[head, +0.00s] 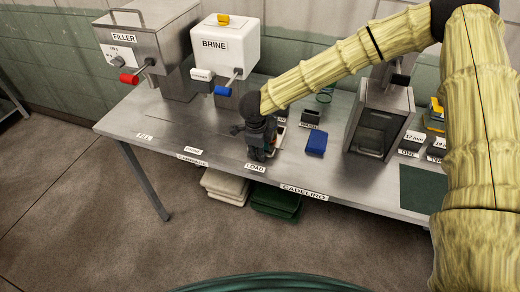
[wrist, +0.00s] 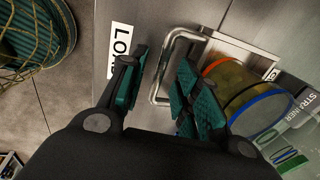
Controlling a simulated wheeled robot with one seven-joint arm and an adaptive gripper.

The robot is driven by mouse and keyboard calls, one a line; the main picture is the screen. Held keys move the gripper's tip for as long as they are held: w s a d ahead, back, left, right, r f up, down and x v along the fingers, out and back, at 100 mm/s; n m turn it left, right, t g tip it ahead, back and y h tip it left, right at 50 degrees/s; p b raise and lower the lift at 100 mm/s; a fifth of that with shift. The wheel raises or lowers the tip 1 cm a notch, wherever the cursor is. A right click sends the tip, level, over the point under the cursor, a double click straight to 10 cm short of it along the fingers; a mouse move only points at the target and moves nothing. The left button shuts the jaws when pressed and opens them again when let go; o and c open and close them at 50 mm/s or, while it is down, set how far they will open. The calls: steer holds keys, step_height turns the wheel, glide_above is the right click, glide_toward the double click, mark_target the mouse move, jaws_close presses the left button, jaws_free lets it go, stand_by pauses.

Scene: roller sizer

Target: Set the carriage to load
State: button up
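My gripper (wrist: 163,80) is open, with its green-padded fingers apart. It also shows from above in the head view (head: 260,152), low over the bench beside the LOAD label (head: 255,168). A bent metal handle (wrist: 157,72), apparently the carriage's, passes between the fingers in the wrist view. A gap shows between the left finger and the handle; the right finger overlaps the loop, and I cannot tell whether it touches. Behind the handle is a clear cylinder with yellowish contents and orange and blue rings (wrist: 240,85). In the head view my gripper mostly hides the carriage.
The filler (head: 145,45) and brine tank (head: 225,50) stand at the back left. A blue block (head: 316,142) and a metal machine (head: 378,120) are to the right. A strainer label (wrist: 301,108) is close on the right. The bench's front left is clear.

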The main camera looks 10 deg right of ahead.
steer(key=shift+a+r, duration=0.1)
step_height(320, 180, up, 12)
steer(key=s, duration=0.2)
steer(key=shift+a+f, duration=0.2)
steer(key=shift+a, duration=0.25)
stand_by(0.3)
